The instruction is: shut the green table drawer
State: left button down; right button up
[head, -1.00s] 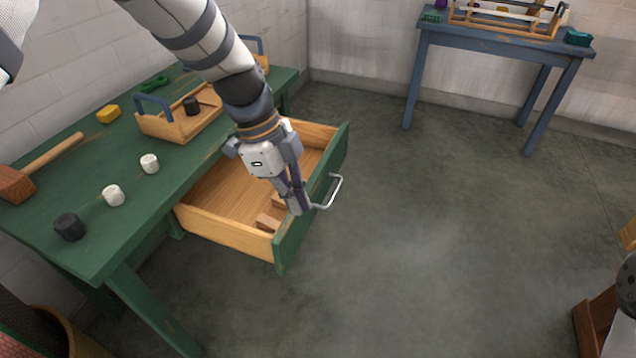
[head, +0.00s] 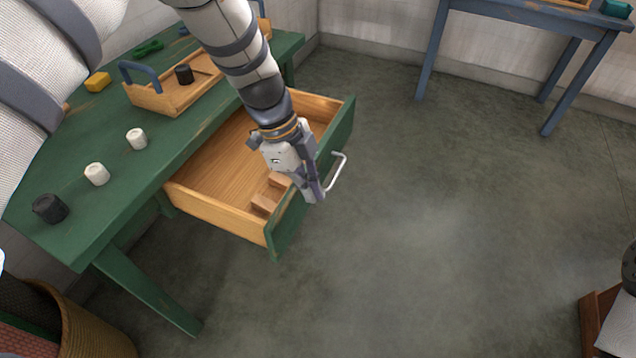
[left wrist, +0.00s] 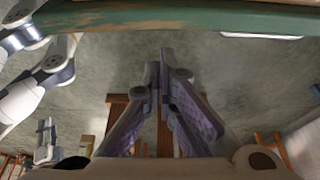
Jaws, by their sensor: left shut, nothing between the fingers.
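The green table (head: 110,205) stands at the left in the head view. Its drawer (head: 215,212) is pulled well out, with a light wood inside, a green front (head: 288,229) and a pale bar handle (head: 339,170). My left gripper (head: 315,196) is shut and empty. It points down at the outer side of the drawer front, close to the handle; contact cannot be told. In the left wrist view its shut fingers (left wrist: 164,75) point toward a green edge with part of the handle (left wrist: 260,36).
Wood blocks (head: 268,197) lie in the drawer. The tabletop holds a wooden carrier (head: 150,98), white and black pieces and a yellow block (head: 97,82). A wicker basket (head: 85,335) stands at bottom left, a blue table (head: 530,22) at the back. The floor right of the drawer is clear.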

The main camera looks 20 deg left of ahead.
pick_arm(q)
jog(key=shift+a, duration=0.55)
jog(key=a+b, duration=0.2)
jog(key=a, duration=2.1)
jog(key=shift+w+b, duration=0.35)
jog(key=shift+w, duration=0.1)
pick_arm(e)
jog(key=shift+s+f+g, duration=0.4)
jog(key=shift+s+f, duration=0.7)
jog(key=shift+f, duration=0.25)
pick_arm(q)
jog(key=shift+a, duration=0.15)
